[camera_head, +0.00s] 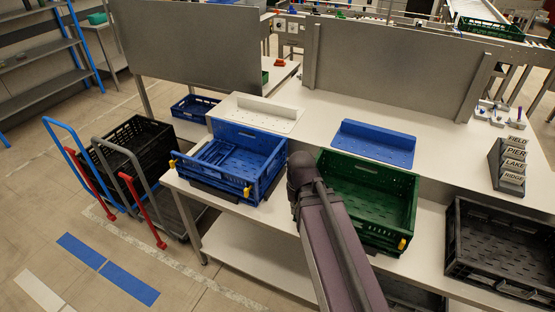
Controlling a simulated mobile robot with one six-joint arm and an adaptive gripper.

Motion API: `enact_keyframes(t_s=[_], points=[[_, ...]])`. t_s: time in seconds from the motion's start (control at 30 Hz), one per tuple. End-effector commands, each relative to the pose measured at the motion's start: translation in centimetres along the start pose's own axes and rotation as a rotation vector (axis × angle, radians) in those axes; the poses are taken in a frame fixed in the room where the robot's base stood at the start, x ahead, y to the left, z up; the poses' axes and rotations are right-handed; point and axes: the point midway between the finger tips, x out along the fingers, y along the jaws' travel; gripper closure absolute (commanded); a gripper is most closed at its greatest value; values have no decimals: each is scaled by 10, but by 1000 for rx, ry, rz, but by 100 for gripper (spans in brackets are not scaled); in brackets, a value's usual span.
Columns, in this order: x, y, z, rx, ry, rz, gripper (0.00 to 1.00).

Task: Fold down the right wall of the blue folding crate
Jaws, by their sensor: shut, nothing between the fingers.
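The blue folding crate (249,137) stands on the left part of the white bench. Its back wall is upright, and its right wall (272,172) looks upright too. A slatted blue panel (213,151) lies low inside on the left, which looks like the left wall folded inward. Yellow latches (246,191) show at the two front corners. My arm rises from the bottom edge to a dark joint just right of the crate. My gripper and its fingers do not show; the arm may hide them. I cannot tell whether anything touches the right wall.
A green crate (408,222) stands right of my arm, partly hidden by it. A black crate (465,261) is farther right. A blue tray (372,149) and a white one (255,119) lie behind. Label cards (515,153) stand at right. A cart (120,190) stands left of the bench.

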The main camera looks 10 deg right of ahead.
Motion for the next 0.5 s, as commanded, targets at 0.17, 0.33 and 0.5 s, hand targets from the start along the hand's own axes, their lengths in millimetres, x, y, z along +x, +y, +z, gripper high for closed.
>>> enact_keyframes(t_s=[0.17,0.33,0.5], points=[[1,0,-27,214,11,-80,100],[0,1,-58,497,7,-189,100],[-3,7,-92,803,-21,-308,100]])
